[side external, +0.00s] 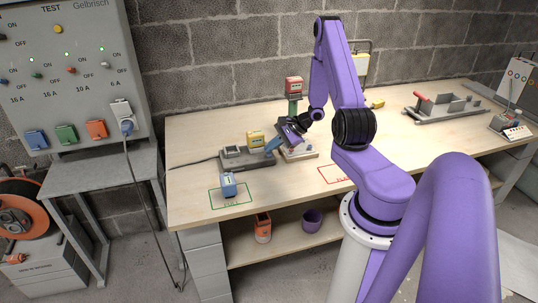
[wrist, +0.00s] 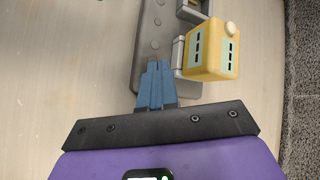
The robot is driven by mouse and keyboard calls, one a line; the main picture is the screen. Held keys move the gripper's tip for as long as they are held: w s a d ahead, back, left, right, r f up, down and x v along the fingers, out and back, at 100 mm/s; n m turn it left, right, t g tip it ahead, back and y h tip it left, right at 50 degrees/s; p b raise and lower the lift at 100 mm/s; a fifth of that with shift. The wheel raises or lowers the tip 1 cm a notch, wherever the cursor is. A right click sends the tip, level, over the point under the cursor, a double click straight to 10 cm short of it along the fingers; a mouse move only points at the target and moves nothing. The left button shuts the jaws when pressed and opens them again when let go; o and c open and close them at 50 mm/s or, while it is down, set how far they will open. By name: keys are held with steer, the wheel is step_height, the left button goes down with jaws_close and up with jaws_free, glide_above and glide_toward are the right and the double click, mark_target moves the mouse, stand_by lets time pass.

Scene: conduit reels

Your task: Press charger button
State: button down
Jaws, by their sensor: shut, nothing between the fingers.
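The grey charger (side external: 246,158) sits on the workbench. It also shows in the wrist view (wrist: 148,32), with small round raised spots along its top; I cannot tell which is the button. A yellow battery block (side external: 255,138) is seated at the charger's far side and appears right of my fingers in the wrist view (wrist: 210,52). My gripper (wrist: 157,64) is shut and empty, with its blue fingertips pointing at the charger top. In the side view my gripper (side external: 268,149) is low at the charger's right end. Contact cannot be told.
A blue block (side external: 228,186) stands in a green outline at the front left. A red block (side external: 294,85) sits on a green post behind. A red outline (side external: 334,174) is empty. A grey tray (side external: 446,108) lies at the right. The bench front is mostly clear.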

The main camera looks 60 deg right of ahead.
steer(key=shift+f, duration=0.4)
stand_by(0.3)
steer(key=shift+r, duration=0.85)
steer(key=shift+r, duration=2.5)
